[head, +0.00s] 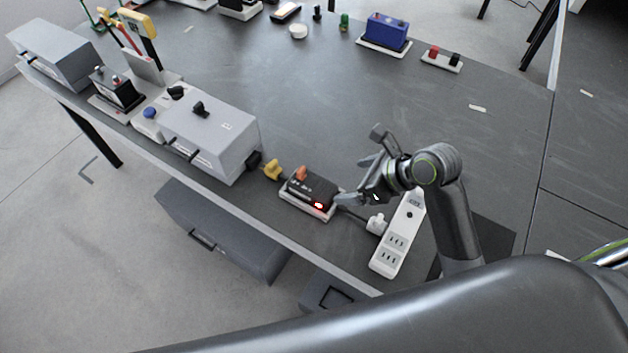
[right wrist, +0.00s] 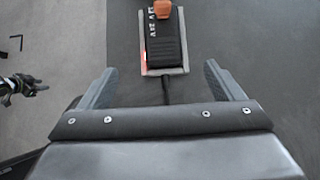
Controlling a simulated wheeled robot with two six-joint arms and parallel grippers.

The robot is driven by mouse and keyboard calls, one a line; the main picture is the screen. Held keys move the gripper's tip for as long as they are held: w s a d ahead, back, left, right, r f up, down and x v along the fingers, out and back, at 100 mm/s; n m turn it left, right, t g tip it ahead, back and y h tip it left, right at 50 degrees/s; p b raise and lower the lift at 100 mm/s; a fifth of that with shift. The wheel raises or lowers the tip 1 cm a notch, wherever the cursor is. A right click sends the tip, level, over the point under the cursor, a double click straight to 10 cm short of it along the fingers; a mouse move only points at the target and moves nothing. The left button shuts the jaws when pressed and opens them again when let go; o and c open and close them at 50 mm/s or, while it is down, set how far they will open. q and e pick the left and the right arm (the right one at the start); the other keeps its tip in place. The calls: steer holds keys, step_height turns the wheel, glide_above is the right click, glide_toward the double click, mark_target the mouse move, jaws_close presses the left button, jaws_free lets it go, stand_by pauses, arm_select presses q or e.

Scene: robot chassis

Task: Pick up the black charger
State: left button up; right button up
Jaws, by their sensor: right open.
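The black charger (head: 312,188) is a dark box with a glowing red light, lying on a light tray near the table's front edge. An orange plug stands on its far end. It also shows at the top of the right wrist view (right wrist: 166,48). My right gripper (head: 360,166) is open and empty, just right of the charger. In the right wrist view its fingers (right wrist: 161,72) are spread wider than the charger, and the charger's near end is just ahead. What looks like my left gripper (right wrist: 22,87) shows at the left edge of that view, too small to read.
A white power strip (head: 397,240) with a white plug (head: 377,224) lies right of the charger. A yellow clamp-like connector (head: 272,170) and a grey box (head: 208,135) stand to its left. A blue battery (head: 386,32) is at the back. The table's middle is clear.

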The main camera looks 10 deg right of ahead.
glide_toward(317, 187)
steer(key=x, duration=0.4)
steer(key=shift+a, duration=0.3)
steer(key=shift+w+a+f, duration=0.25)
steer(key=shift+f, duration=0.15)
steer(key=x, duration=0.4)
steer(key=shift+d+f, duration=0.15)
steer(key=shift+d, duration=0.05)
steer(key=shift+w+a+f, duration=0.2)
steer(key=shift+w+f, duration=0.15)
steer(key=shift+f, duration=0.05)
arm_select(q)
steer(key=shift+s+f, duration=0.15)
steer(key=shift+s, duration=0.3)
steer(key=shift+w, duration=0.15)
arm_select(e)
steer(key=c, duration=1.4)
